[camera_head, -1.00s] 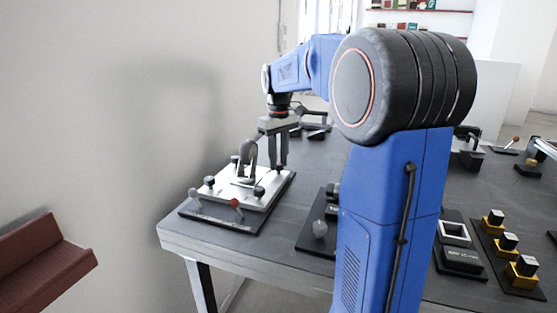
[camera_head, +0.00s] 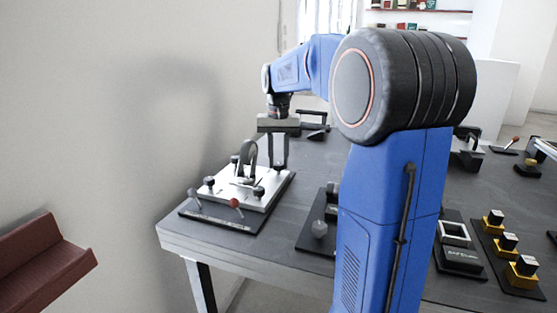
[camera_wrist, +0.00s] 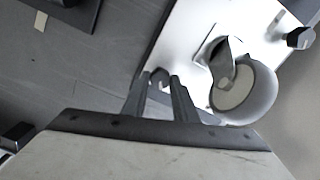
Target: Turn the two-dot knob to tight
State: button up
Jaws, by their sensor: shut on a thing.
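A silver plate (camera_head: 232,190) carries an upright caster wheel (camera_head: 249,160) in its middle and dark knobs at its corners. Three show in the head view: front left (camera_head: 209,182), front right (camera_head: 259,192) and back left (camera_head: 235,159). My gripper (camera_head: 280,165) is down at the back right corner. In the wrist view its fingers (camera_wrist: 159,80) are shut on a dark knob (camera_wrist: 159,76) beside the caster wheel (camera_wrist: 238,88). Another knob (camera_wrist: 299,38) shows farther right. No dots can be made out, so I cannot tell which knob is two-dot.
The plate sits on a dark base with a red-tipped lever (camera_head: 235,203) and a grey-tipped lever (camera_head: 193,193) at its front. The grey table (camera_head: 270,232) holds other fixtures to the right, including yellow and black blocks (camera_head: 508,241). A wall stands close on the left.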

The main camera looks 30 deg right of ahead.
aim_at(278, 164)
jog(key=shift+r, duration=0.1)
dwell(0.5)
jog(key=o, duration=1.1)
jog(key=shift+c, duration=0.2)
notch_tip(278, 164, up, 17)
jog(key=shift+r, duration=0.15)
